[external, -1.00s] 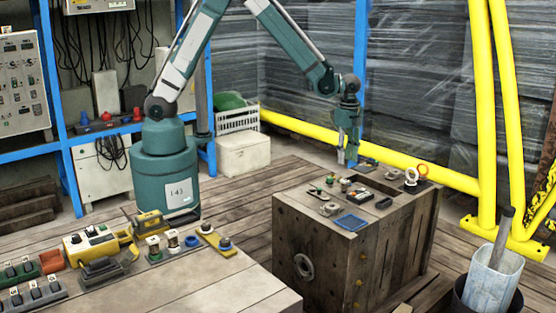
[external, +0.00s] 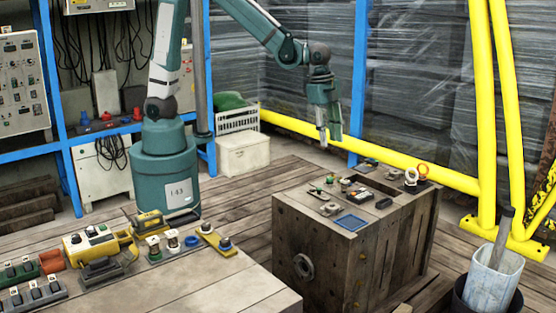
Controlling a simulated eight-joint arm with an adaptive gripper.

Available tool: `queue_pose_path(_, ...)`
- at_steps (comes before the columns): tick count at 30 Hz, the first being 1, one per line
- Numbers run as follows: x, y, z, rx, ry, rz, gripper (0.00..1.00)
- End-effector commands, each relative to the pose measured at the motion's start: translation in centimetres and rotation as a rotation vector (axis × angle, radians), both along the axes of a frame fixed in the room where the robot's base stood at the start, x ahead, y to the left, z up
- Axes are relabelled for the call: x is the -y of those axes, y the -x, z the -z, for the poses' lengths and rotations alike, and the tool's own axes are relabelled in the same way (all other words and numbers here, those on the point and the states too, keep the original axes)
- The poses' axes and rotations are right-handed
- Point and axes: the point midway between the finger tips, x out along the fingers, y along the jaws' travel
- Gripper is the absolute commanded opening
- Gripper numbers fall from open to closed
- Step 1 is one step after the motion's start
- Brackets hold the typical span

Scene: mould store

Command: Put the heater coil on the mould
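My gripper (external: 330,139) hangs in the air above the back left of the wooden block (external: 322,243), fingers pointing down. Its two fingers look apart, and I see nothing between them. I cannot tell for sure which thing is the heater coil or which is the mould; the parts are small here. An orange ring (external: 423,170) and a white ring (external: 411,177) stand at the block's right back corner, right of my gripper.
A wooden bench (external: 225,279) at the front left holds a yellow device (external: 98,243), several spools and a yellow plate (external: 217,240). Yellow rails (external: 484,110) stand behind and right of the block. A bucket (external: 490,277) is at the right front. The air around my gripper is clear.

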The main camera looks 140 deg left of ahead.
Motion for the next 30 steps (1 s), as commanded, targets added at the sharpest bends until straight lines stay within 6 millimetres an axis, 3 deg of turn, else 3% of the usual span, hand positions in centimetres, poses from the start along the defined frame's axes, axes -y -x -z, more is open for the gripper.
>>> queue_pose_path(3, 3.1, -0.2, -1.8, 0.025, -0.01, 0.004, 0.31)
queue_pose_path(14, 11.7, 0.1, -6.2, 0.105, -0.029, 0.008, 0.31)
queue_pose_path(30, 23.6, 3.1, -10.7, 0.234, -0.027, 0.014, 0.31)
